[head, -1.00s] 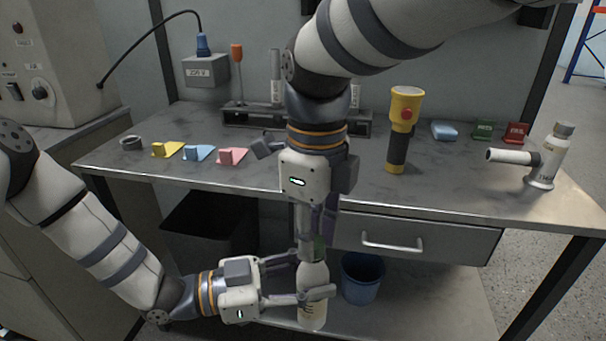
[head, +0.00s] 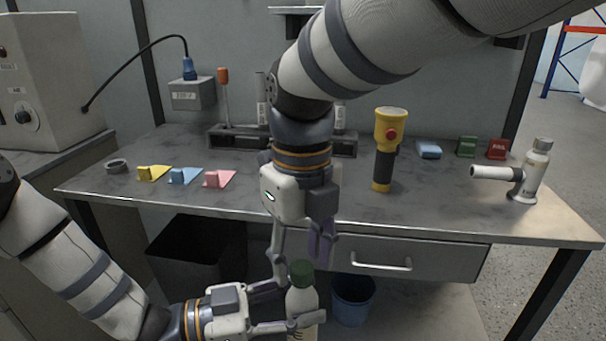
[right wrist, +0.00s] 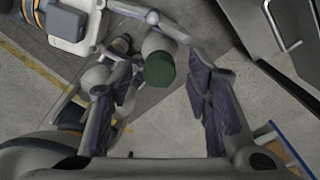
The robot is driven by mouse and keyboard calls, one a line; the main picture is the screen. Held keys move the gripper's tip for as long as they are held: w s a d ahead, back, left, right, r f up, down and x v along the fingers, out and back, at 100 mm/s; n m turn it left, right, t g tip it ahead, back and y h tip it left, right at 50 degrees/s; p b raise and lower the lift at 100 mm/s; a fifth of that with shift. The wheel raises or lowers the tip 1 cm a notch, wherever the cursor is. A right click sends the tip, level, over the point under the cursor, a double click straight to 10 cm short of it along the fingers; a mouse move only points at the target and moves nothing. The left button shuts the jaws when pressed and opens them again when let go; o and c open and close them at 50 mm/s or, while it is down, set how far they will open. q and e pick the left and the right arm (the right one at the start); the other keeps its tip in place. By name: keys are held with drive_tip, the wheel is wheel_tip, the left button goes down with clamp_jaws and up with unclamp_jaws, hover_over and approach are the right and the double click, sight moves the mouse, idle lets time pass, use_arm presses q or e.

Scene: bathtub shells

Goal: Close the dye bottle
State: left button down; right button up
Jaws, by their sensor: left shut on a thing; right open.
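The white dye bottle (head: 302,302) is upright low in front of the workbench, with a dark green cap (head: 301,273) on its top. My left gripper (head: 297,312) is shut on the bottle's body from the left. My right gripper (head: 300,255) points down just above the cap, its fingers open and apart. In the right wrist view, the green cap (right wrist: 159,69) lies in the gap between the open fingers of my right gripper (right wrist: 168,105), touching neither. The bottle's lower part is cut off by the head view's bottom edge. Whether the cap is fully tight cannot be seen.
The workbench (head: 120,190) is behind the grippers, with a drawer handle (head: 380,263) close by on the right. A blue bin (head: 352,300) stands below, right of the bottle. A yellow flashlight (head: 387,150) and a white spray-type bottle (head: 533,172) stand on the bench.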

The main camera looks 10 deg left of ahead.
drive_tip(key=shift+a+r, duration=0.1)
drive_tip(key=shift+r, duration=2.2)
drive_tip(key=shift+c, duration=0.5)
